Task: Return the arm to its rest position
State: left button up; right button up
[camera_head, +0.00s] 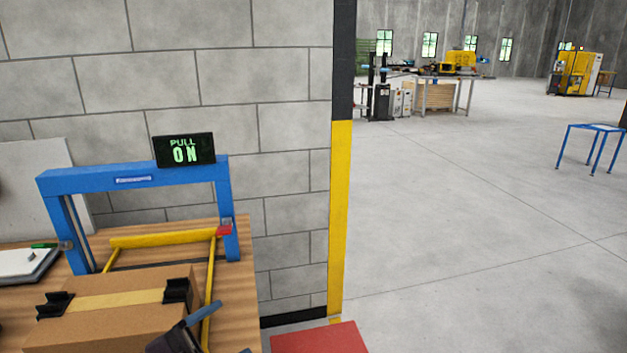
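Neither of my grippers can be made out in the head view, and no arm of mine clearly shows. On the wooden table (240,300) at the lower left stands a blue frame (130,180) with a small dark sign (184,150) on top, its green letters reading "PULL ON". No copper tube can be made out.
A dark tool-like object (175,341) with a blue-grey part is cut off at the bottom edge. A red surface (318,338) lies right of the table. A block wall (200,80) ends at a yellow and black post (340,210). Open floor (470,250) lies to the right.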

pick_arm(q)
jog(key=a+f+n+t+y, duration=0.6)
jog(key=a+f+n+y, duration=0.4)
jog(key=f+n+y, duration=0.55)
jog(key=s+a+f+n+g+y, duration=0.2)
jog(key=s+f, duration=0.3)
jog(key=f, duration=0.1)
jog(key=s+a+f+n+g+y, duration=0.1)
jog(key=s+a+f+n+g, duration=0.1)
jog(key=s+f, duration=0.4)
jog(key=shift+a+f+n+g+y, duration=0.25)
jog(key=shift+f+n+g+y, duration=0.1)
jog(key=shift+f+n+g, duration=0.3)
pick_arm(e)
jog(key=shift+w+r, duration=0.2)
jog(key=shift+w, duration=0.1)
pick_arm(q)
jog(key=shift+s+f, duration=0.1)
jog(key=shift+f, duration=0.05)
pick_arm(e)
jog(key=shift+s+f, duration=0.2)
jog(key=shift+s, duration=0.15)
jog(key=shift+w+r, duration=0.25)
jog(key=shift+w, duration=0.25)
